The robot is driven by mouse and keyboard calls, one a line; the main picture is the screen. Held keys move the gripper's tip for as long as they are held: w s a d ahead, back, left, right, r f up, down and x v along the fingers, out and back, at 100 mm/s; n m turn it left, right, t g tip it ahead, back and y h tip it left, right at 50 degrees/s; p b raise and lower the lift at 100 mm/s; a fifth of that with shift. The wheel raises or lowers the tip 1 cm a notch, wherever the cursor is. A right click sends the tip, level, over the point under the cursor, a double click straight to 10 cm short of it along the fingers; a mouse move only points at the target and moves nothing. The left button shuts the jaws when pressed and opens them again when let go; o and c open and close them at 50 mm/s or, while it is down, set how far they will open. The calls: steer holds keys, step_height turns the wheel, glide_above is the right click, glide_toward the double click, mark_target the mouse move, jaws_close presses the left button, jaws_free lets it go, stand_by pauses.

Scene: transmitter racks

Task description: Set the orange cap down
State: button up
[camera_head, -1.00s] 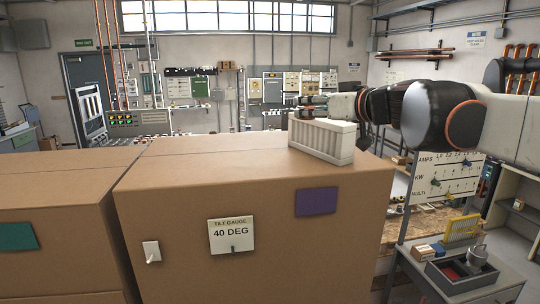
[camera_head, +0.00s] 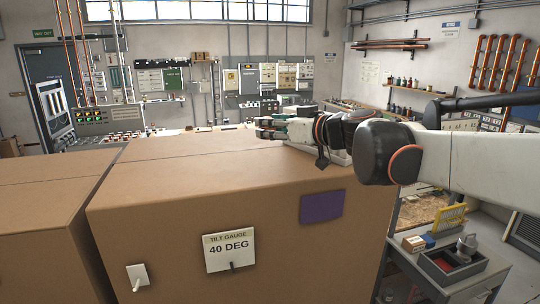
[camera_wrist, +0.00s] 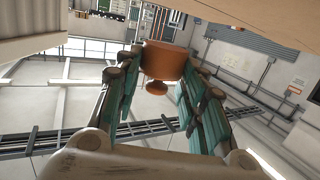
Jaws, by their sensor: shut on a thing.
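The orange cap (camera_wrist: 165,62) shows in the wrist view as a broad upper part with a small round knob. It sits between the teal-padded fingers of my gripper (camera_wrist: 165,70), which is shut on it. In the head view my gripper (camera_head: 276,128) reaches left, low over the far right part of a large brown box top (camera_head: 190,150). I cannot make out the cap there. I cannot tell whether the cap touches any surface.
A pale rack (camera_head: 338,157) on the box is mostly hidden behind my arm. The box front carries a tilt gauge plate (camera_head: 229,250) and a purple label (camera_head: 322,207). A grey tray (camera_head: 452,270) stands lower right. The box top's left part is clear.

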mark_target(273, 167)
step_height(273, 167, down, 8)
steer(key=shift+w+r, duration=0.1)
steer(key=shift+r, duration=0.1)
stand_by(0.3)
steer(key=o, duration=0.9)
steer(key=shift+f, duration=0.1)
steer(key=shift+c, duration=0.2)
steer(key=shift+r, duration=0.2)
steer(key=v, duration=1.2)
steer(key=shift+b, duration=0.3)
steer(key=shift+f, duration=0.15)
